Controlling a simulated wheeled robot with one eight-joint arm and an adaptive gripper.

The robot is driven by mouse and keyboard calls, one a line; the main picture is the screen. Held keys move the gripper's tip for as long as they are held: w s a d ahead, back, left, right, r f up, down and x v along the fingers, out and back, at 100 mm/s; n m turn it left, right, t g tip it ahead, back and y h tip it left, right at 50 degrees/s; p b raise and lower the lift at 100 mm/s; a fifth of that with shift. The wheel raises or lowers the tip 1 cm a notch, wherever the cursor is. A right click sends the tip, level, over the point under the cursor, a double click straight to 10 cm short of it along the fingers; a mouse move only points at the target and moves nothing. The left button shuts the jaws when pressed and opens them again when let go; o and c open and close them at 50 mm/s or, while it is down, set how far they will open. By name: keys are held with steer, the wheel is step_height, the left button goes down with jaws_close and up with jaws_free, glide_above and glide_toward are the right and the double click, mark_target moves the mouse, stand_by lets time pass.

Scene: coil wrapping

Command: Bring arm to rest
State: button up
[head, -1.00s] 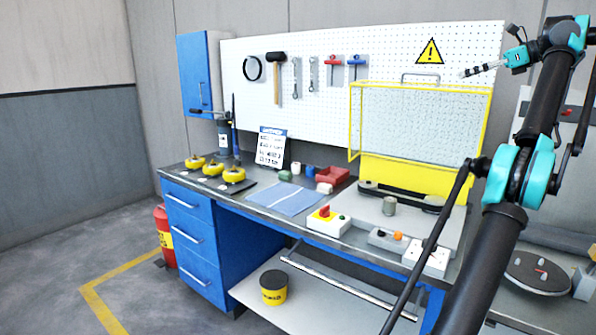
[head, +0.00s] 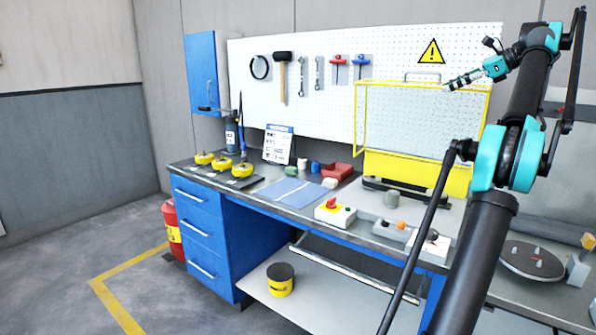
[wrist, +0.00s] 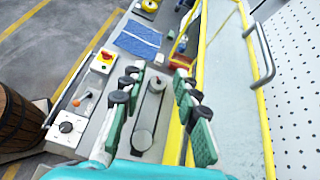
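My arm, black with teal joints, stands at the right of the head view. Its upper part is raised above the right end of the workbench (head: 262,203). My gripper (head: 448,86) points left, high in front of the pegboard (head: 327,110) near the yellow warning sign (head: 431,52). In the wrist view my gripper (wrist: 157,76) has its two green-padded fingers spread apart with nothing between them. Below and beyond them lies a dark oblong fixture with a round grey end (wrist: 142,139).
A yellow-framed guard (head: 418,170) stands upright on the bench below my gripper. A wooden barrel (wrist: 18,120) shows in the wrist view. Open floor lies at left.

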steer(key=s+a+f+n+g+h, duration=0.15)
steer(key=a+f+n, duration=0.25)
steer(key=a+f, duration=0.5)
steer(key=s+a+f+n+g+h, duration=0.15)
steer(key=s+a+f+n, duration=0.35)
steer(key=f, duration=0.6)
steer(key=s+a+f+n+h, duration=0.1)
steer(key=a+f+n+h, duration=0.15)
steer(key=a+f, duration=0.7)
steer(key=s+a+f+n+h, duration=0.1)
steer(key=s+a+f+n, duration=0.1)
steer(key=s+f, duration=0.7)
steer(key=s+a+f+n+h, duration=0.2)
steer(key=s+f+n, duration=0.3)
steer(key=s+f, duration=0.4)
steer(key=s+a+f+n+h, duration=0.1)
steer(key=s+f+n, duration=0.3)
steer(key=s+f, duration=0.5)
steer(key=shift+s+a, duration=0.35)
steer(key=shift+a, duration=0.45)
